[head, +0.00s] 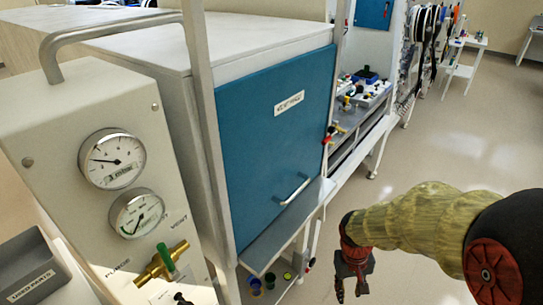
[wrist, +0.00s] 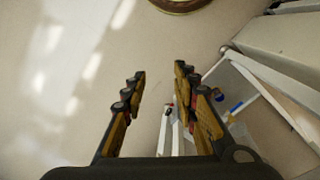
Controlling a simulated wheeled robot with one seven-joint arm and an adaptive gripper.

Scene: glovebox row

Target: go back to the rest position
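My gripper (head: 352,286) hangs at the lower right of the head view, pointing down over the open floor, to the right of the blue-fronted box (head: 275,125). In the wrist view my gripper (wrist: 158,82) shows its two fingers apart with nothing between them. The floor shows through the gap. My arm reaches in from the right edge of the head view and touches nothing that I can see.
A grey panel (head: 85,100) with two gauges and a green-handled valve (head: 165,258) stands at the left. A ledge (head: 290,225) juts out below the blue door. A grey bin (head: 28,268) is at lower left. A white cart (head: 462,62) stands far back. Floor at the right is clear.

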